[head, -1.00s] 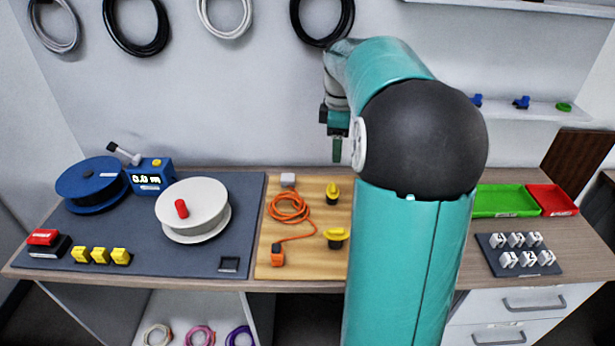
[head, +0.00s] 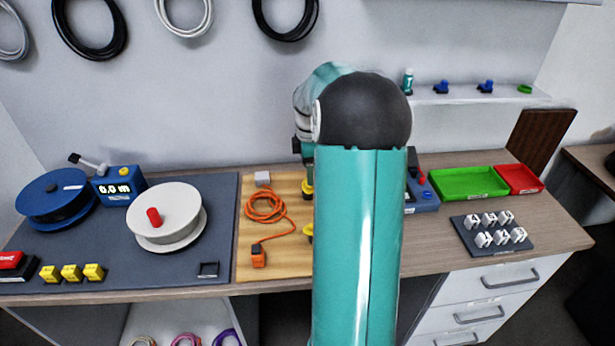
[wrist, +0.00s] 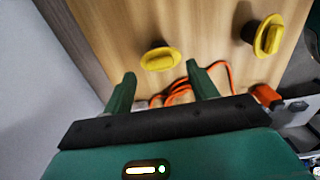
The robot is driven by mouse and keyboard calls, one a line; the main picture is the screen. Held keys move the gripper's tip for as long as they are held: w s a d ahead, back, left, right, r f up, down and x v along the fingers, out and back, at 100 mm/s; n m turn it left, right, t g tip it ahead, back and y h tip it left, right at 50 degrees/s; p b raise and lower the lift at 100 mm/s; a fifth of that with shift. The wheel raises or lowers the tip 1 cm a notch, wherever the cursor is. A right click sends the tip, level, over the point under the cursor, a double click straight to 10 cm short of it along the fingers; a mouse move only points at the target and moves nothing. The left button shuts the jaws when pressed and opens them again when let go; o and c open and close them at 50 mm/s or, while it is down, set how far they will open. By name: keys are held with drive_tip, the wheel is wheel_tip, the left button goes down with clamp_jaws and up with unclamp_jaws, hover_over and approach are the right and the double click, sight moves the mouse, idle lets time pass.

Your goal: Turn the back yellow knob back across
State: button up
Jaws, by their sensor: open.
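The back yellow knob (wrist: 160,60) stands on the wooden board, its ridge running left to right in the wrist view. In the head view it is a partly covered yellow piece (head: 307,187) beside my arm. The front yellow knob (wrist: 268,38) is further right in the wrist view, its ridge turned nearly crosswise to the back one's. In the head view it is mostly hidden (head: 308,232). My gripper (wrist: 161,72) is open and empty. Its two green fingers point toward the back knob, one to each side in the picture, with no visible contact.
An orange cable (head: 265,208) with an orange plug (head: 259,257) lies on the wooden board (head: 285,262), left of the knobs. A grey mat (head: 120,262) holds reels and yellow blocks. My arm covers the board's right part. Green (head: 470,183) and red trays (head: 520,180) stand right.

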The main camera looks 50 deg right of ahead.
wheel_tip(320, 180, down, 3)
drive_tip(key=shift+w+a+f, duration=0.15)
drive_tip(key=c, duration=1)
drive_tip(key=shift+m, duration=0.3)
drive_tip(key=m, duration=0.8)
drive_tip(key=shift+m, duration=0.4)
drive_tip(key=m, duration=0.4)
drive_tip(key=shift+m, duration=2.3)
